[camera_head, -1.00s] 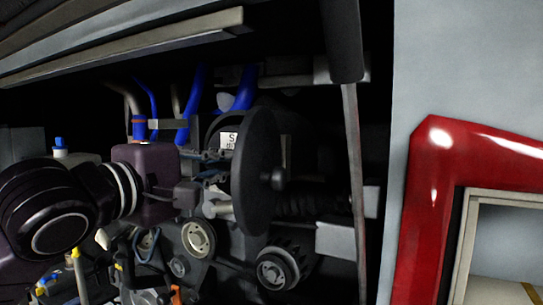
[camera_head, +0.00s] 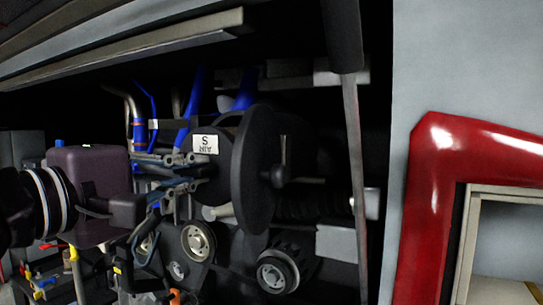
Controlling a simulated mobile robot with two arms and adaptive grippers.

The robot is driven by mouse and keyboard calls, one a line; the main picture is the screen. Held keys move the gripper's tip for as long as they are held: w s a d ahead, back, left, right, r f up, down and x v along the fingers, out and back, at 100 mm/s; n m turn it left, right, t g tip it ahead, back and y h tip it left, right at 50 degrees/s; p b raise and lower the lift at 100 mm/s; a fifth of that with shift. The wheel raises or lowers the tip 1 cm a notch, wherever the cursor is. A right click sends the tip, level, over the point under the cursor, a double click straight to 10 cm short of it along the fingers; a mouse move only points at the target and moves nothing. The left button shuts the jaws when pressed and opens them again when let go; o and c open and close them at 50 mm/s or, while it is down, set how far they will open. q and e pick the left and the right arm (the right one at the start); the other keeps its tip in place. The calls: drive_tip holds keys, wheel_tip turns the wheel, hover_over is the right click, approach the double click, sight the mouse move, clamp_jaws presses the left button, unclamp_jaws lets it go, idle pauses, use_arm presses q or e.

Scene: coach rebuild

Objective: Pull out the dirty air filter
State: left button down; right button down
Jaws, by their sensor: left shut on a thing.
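My left gripper (camera_head: 188,163) is in the middle of the engine bay, its fingers shut at the left edge of a dark round part (camera_head: 222,178) with a white label (camera_head: 205,145). The label's lettering looks upside down. A large black disc (camera_head: 252,172) stands upright just right of this part, with a small knob and handle (camera_head: 282,165) at its centre. I cannot tell which of these is the dirty air filter or a cover, or whether they touch. The fingertips are partly hidden. My right gripper is not in view.
Pulleys (camera_head: 198,240) and a belt sit below the disc. Blue hoses (camera_head: 190,110) run behind and above. A grey upright strut (camera_head: 356,180) bounds the bay on the right, beside the light body panel and red frame (camera_head: 428,210). A metal rail (camera_head: 130,50) crosses above.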

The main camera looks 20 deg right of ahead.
use_arm(q)
drive_tip(key=v, duration=0.8)
drive_tip(key=shift+s+a, duration=0.15)
drive_tip(key=shift+a, duration=0.05)
idle(0.4)
